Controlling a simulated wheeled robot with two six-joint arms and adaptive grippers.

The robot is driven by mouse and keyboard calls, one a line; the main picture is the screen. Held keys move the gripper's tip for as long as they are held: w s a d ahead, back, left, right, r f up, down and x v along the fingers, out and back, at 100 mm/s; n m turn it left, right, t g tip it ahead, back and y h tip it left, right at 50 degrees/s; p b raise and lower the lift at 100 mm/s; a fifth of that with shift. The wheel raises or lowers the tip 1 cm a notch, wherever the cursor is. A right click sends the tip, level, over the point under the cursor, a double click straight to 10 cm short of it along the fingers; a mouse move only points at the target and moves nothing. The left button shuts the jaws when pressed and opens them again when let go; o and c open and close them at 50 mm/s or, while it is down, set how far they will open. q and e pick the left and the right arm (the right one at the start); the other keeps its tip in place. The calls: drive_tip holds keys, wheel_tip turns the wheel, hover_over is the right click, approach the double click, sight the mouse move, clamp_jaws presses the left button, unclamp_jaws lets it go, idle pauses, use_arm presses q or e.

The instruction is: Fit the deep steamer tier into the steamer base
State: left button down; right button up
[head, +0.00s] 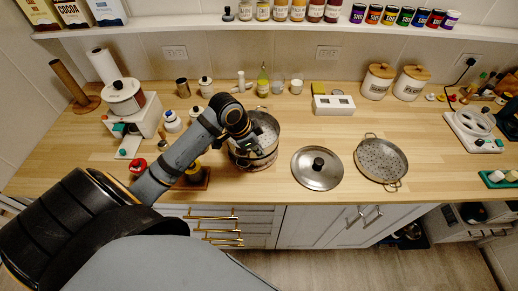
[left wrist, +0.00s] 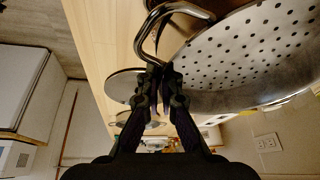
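The deep steamer tier (head: 268,124), a metal pan with a perforated floor, is at the middle of the counter. It sits over or partly in the steamer base (head: 262,164), whose lower wall shows beneath it; I cannot tell how far down it is seated. My left gripper (head: 256,150) is at the tier's near side and hides part of its rim. In the left wrist view, the gripper's fingers (left wrist: 161,82) are close together on the wire handle beside the perforated tier (left wrist: 250,50). My right gripper is not in view.
A steel lid (head: 317,166) with a black knob and a shallow perforated tier (head: 382,160) lie to the right. A white appliance (head: 130,110) stands to the left. Small bottles and cups line the back. The counter's front edge is close to the base.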

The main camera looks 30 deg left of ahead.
use_arm(q)
drive_tip(key=shift+p, duration=0.3)
idle(0.5)
drive_tip(key=shift+f, duration=0.6)
idle(1.0)
drive_tip(key=c, duration=1.4)
unclamp_jaws()
drive_tip(key=shift+c, duration=0.2)
drive_tip(key=v, duration=0.7)
drive_tip(key=shift+r, duration=0.25)
drive_tip(key=shift+s, duration=0.1)
